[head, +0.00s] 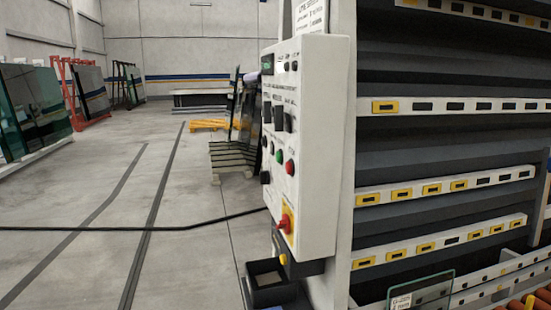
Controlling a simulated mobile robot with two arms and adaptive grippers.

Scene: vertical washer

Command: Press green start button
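The green start button (279,156) sits on the front face of a white control panel (316,150) at the middle of the head view. The panel is seen at a steep angle. A red button (290,168) is just right of and below the green one. A red rotary switch on a yellow plate (286,222) is lower on the same face. Dark switches and small knobs fill the upper part, and the labels are too small to read. Neither of my grippers shows, and nothing covers the green button.
The washer (440,150) with slatted rails fills the right side. A dark open box (266,279) is below the panel. A dark cable (130,228) crosses the floor at left. Glass racks (80,90) stand further back. The floor left of the panel is mostly clear.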

